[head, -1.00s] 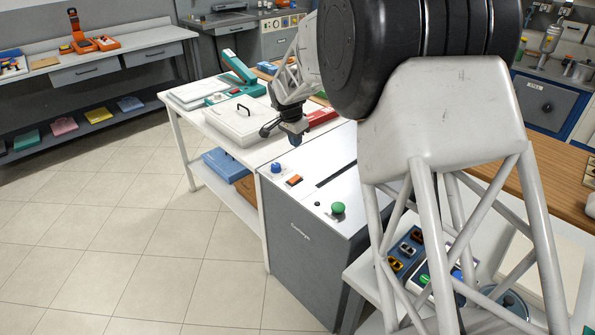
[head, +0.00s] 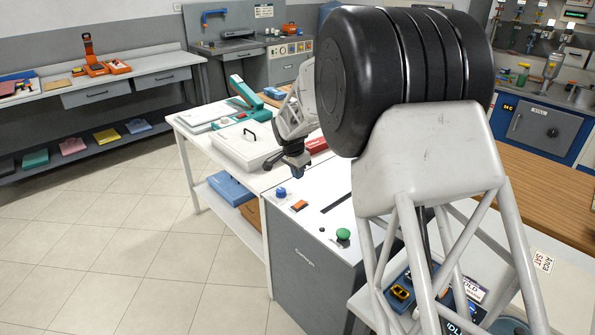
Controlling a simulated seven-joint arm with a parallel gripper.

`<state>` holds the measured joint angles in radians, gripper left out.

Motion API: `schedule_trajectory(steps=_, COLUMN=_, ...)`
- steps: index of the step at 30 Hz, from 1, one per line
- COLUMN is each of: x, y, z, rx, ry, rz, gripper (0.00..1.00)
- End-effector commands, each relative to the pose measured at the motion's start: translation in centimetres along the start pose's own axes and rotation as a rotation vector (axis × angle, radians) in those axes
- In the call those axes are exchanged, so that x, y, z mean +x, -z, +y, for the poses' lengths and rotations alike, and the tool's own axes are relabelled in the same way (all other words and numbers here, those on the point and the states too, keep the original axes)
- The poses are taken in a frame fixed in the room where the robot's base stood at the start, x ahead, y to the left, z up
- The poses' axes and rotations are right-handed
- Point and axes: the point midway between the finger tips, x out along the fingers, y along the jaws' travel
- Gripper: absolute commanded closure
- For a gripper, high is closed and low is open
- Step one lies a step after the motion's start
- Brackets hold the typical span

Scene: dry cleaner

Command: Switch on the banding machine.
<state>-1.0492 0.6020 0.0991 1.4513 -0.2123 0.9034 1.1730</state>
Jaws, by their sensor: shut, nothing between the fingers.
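The banding machine (head: 315,268) is a grey cabinet with a white top. Its top carries a blue knob (head: 281,193), an orange rocker switch (head: 299,206), a dark slot (head: 336,203), a green button (head: 343,235) and a small black knob (head: 321,229). I cannot tell which way the rocker is set. My gripper (head: 297,174) is shut and empty, pointing down by the machine's back edge, above and behind the blue knob and the orange switch. It looks apart from both. My arm hides the machine's right side.
A white table (head: 190,133) behind the machine holds a white lidded box (head: 238,148), a green-handled press (head: 242,100) and a red box (head: 315,146). A wooden counter (head: 545,188) lies to the right. The tiled floor at left is clear.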

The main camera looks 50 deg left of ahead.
Motion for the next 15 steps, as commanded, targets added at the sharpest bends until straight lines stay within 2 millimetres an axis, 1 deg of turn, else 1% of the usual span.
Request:
schedule_trajectory(steps=6, x=3.3, y=0.0, z=0.1, rx=0.000, ry=-0.003, rz=-0.001, gripper=1.00)
schedule_trajectory(steps=15, x=7.8, y=0.0, z=0.1, rx=0.000, ry=-0.001, rz=-0.001, gripper=1.00)
